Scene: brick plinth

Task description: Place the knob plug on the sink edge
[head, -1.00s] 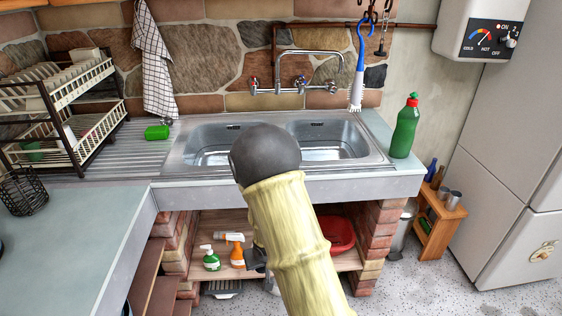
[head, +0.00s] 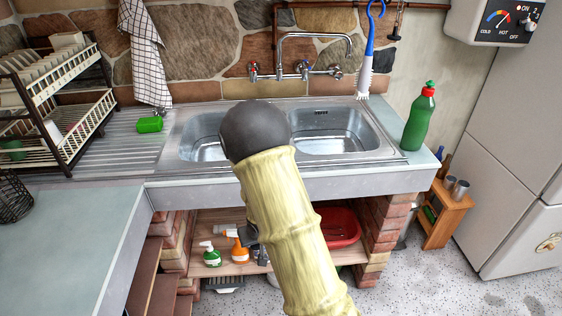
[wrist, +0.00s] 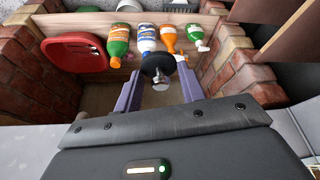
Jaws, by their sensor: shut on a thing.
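In the wrist view, the knob plug (wrist: 157,68) has a black round top and a shiny metal stem. My gripper (wrist: 160,82), with purple fingers, is shut on it. In the head view my arm hides the plug and most of the gripper, which is low in front of the counter. The metal sink (head: 345,164) has two bowls, set in the counter behind and above the gripper. Its rim is bare along the visible front and right; my arm covers part of the front.
A shelf below the sink holds a green spray bottle (head: 210,255), an orange one (head: 238,255) and a red basin (head: 338,228), between brick plinths (head: 388,225). A green bottle (head: 418,122) stands right of the sink, a green sponge (head: 150,124) on the drainboard.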

